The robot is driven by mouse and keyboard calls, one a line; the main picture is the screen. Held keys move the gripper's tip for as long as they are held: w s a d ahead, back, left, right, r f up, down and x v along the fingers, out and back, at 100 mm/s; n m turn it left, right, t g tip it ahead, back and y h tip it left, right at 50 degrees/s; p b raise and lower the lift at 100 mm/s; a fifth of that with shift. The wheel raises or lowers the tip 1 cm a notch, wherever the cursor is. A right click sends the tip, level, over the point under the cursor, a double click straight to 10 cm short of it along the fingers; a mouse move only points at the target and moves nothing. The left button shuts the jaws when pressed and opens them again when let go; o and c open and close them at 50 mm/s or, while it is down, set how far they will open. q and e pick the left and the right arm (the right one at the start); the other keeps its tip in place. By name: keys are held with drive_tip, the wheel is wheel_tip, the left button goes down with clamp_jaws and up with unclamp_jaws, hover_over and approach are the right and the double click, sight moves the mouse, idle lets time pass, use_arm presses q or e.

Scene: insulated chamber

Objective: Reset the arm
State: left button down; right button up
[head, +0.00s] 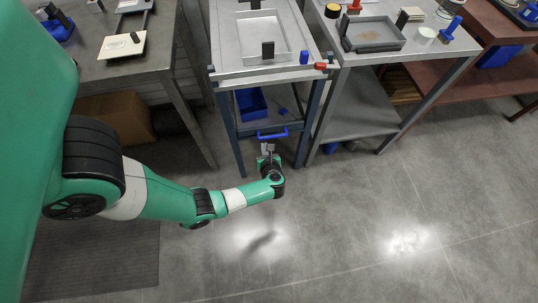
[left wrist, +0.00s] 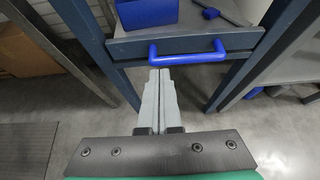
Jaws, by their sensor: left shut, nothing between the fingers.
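My left arm, green with black joints, comes in from the left in the head view. Its gripper (head: 267,150) is in front of the middle table's lower shelf, close to a blue handle (head: 272,134). In the left wrist view the two grey fingers of my left gripper (left wrist: 160,75) are together with nothing between them. Their tips lie just below the blue handle (left wrist: 187,52) in the picture; I cannot tell whether they touch it. My right gripper is not in view.
The middle table (head: 262,72) holds a white tray (head: 262,38). A blue bin (head: 251,103) stands on its lower shelf. A grey table (head: 409,52) stands to the right, with a grey tray (head: 374,36). A cardboard box (head: 117,114) is under the left table. The floor in front is clear.

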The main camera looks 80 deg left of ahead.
use_arm(q)
drive_tip(key=p+v, duration=0.1)
drive_tip(key=v, duration=0.4)
drive_tip(key=shift+d+r+p, duration=0.15)
drive_tip(key=shift+r+p, duration=0.25)
drive_tip(key=shift+r, duration=0.05)
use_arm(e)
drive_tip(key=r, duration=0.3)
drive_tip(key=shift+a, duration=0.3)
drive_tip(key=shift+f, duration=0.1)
